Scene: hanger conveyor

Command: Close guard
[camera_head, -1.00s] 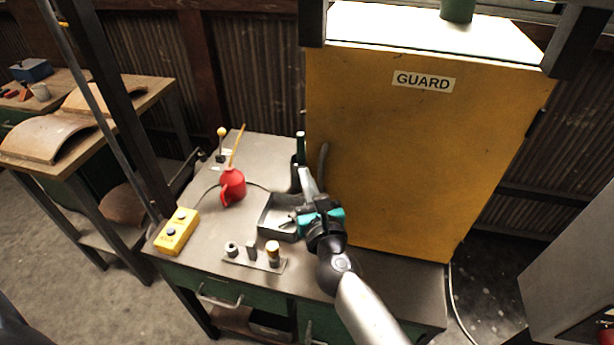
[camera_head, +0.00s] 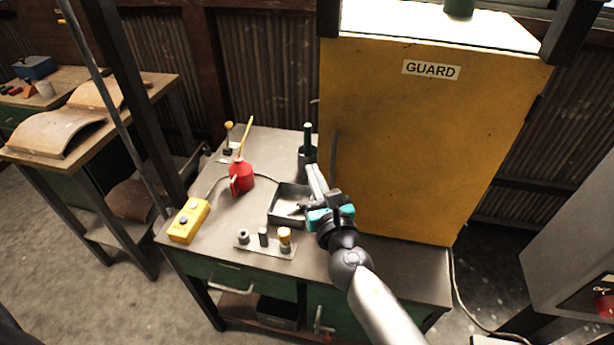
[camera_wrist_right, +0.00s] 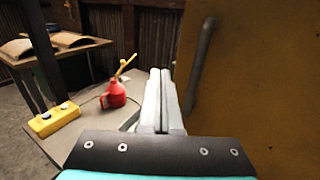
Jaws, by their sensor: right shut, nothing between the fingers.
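The guard (camera_head: 440,140) is a large yellow panel labelled GUARD, standing upright at the right of the bench in the head view. Its dark vertical handle (camera_head: 334,160) is on its left edge; the handle also shows in the right wrist view (camera_wrist_right: 201,65). My right gripper (camera_head: 314,172) is shut and empty, just left of the guard's lower left part. In the right wrist view its fingers (camera_wrist_right: 161,85) are together, left of and apart from the handle. My left gripper is not in view.
On the bench (camera_head: 215,225) are a red oil can (camera_head: 241,178), a grey tray (camera_head: 285,205), a yellow button box (camera_head: 188,220), a dark green bottle (camera_head: 307,150) and a plate with small parts (camera_head: 265,247). A dark post (camera_head: 125,90) rises at the left.

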